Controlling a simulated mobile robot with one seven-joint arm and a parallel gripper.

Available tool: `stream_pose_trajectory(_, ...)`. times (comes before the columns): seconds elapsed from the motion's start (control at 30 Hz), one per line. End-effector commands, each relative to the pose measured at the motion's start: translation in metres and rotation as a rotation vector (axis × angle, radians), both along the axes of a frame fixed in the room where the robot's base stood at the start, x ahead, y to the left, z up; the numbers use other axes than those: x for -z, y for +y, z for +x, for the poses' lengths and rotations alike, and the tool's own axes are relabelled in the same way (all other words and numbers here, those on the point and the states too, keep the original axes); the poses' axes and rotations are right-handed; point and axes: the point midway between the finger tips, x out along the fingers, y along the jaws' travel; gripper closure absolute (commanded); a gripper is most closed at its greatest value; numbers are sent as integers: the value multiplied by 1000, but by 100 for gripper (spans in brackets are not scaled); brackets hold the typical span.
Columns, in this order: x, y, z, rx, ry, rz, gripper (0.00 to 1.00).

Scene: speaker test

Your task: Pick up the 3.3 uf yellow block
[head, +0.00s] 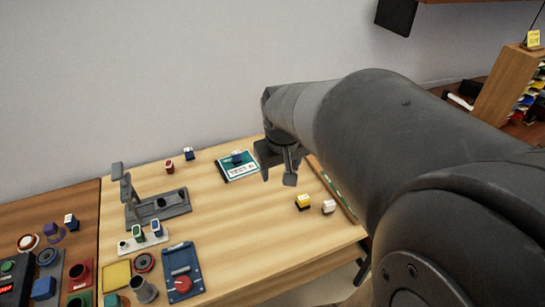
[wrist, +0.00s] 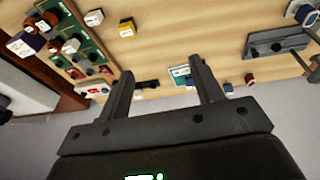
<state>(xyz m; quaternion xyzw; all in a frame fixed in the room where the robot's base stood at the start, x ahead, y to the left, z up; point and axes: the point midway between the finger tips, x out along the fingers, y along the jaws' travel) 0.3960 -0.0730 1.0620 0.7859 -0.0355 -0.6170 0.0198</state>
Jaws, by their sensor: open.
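A yellow block with a pale top (head: 303,202) stands on the right part of the wooden table. It also shows in the wrist view (wrist: 127,28), beyond the fingertips. I cannot read its label. My gripper (head: 278,177) is open and empty above the table, to the left of and higher than the yellow block in the head view. Its two spread fingers also show in the wrist view (wrist: 162,68), with nothing held between them.
A white block (head: 328,207) stands close right of the yellow one. A green board (wrist: 85,38) with several parts lies near the table edge. A "TEST A" card (head: 241,172) with a blue block is behind. A grey stand (head: 172,207) is on the left. The front-centre table is clear.

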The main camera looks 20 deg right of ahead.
Motion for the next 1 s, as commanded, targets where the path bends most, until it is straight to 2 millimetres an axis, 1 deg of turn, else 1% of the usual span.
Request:
stream_pose_trajectory(0.03,11,-10,8,7,28,3,40)
stream_pose_trajectory(0.2,46,-42,32,14,103,16,40)
stream_pose_trajectory(0.3,70,-61,43,17,144,30,40)
stream_pose_trajectory(0.5,115,-93,57,22,208,63,40)
stream_pose_trajectory(0.6,130,-103,60,21,227,75,40)
stream_pose_trajectory(0.7,138,-108,61,21,236,82,40)
stream_pose_trajectory(0.77,143,-110,62,21,239,84,40)
stream_pose_trajectory(0.83,152,-110,61,21,242,85,40)
stream_pose_trajectory(1.0,179,-110,61,20,242,85,40)
